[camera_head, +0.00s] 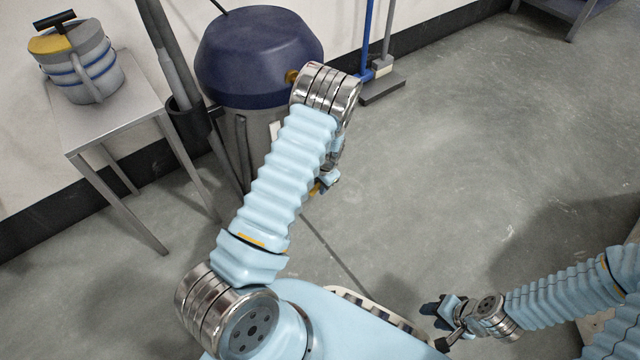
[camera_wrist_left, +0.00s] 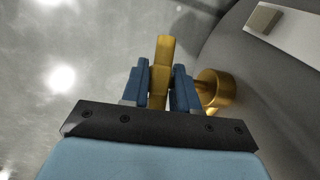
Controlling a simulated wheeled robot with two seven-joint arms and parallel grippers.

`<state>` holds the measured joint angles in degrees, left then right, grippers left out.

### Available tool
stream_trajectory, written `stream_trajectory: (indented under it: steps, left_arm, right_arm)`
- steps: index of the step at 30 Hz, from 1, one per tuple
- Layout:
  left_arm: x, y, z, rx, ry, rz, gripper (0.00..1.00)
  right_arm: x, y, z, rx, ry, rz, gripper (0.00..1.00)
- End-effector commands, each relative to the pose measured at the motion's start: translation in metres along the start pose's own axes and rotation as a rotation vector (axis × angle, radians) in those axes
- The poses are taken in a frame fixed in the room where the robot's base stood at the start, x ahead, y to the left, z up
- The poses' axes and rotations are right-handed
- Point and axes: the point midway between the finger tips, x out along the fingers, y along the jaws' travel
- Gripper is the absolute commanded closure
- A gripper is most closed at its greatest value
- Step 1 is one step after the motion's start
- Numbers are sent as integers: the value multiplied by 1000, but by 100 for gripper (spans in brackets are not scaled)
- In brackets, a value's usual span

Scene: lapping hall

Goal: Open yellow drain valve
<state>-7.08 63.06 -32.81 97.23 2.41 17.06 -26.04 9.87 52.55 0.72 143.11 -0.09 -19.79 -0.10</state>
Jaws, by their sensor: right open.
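The yellow drain valve (camera_wrist_left: 163,52) shows in the left wrist view as a flat yellow lever, with a round brass-coloured body (camera_wrist_left: 214,91) to its right against a grey curved wall. My left gripper (camera_wrist_left: 161,84) has its two blue fingers on either side of the lever and appears shut on it. In the head view my left gripper (camera_head: 328,182) is low beside the grey drum, partly hidden by my arm. A bit of the yellow lever (camera_head: 315,189) shows next to it. My right gripper (camera_head: 438,322) is open and empty above the floor at the lower right.
The drum (camera_head: 232,135) has a dark blue lid (camera_head: 257,55) and stands by the wall. A metal side table (camera_head: 133,108) with a grey, blue-striped container (camera_head: 88,70) is at left. A blue pole stand (camera_head: 383,90) is behind.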

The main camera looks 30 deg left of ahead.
Motion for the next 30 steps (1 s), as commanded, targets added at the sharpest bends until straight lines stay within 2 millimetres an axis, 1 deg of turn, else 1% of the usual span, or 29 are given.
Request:
stream_trajectory:
  steps: [1,5,6,11,18,21,29,30]
  left_arm:
    - [0,0,0,0,0,0,79]
    - [0,0,0,0,0,0,99]
    - [0,0,0,0,0,0,100]
    - [2,-1,2,-10,37,7,100]
    - [4,-1,2,-43,225,29,100]
    - [1,-1,2,-45,264,31,100]
    - [-1,0,1,-43,268,31,100]
    - [-1,0,1,-43,268,31,72]
  right_arm:
    - [0,0,0,0,0,0,57]
    - [0,0,0,0,0,0,57]
    - [0,0,0,0,0,0,57]
    - [3,1,0,0,0,0,57]
    - [20,8,-1,1,4,0,57]
    - [22,8,-1,1,6,1,57]
    - [20,8,-1,1,6,0,57]
    - [20,8,-1,1,6,0,57]
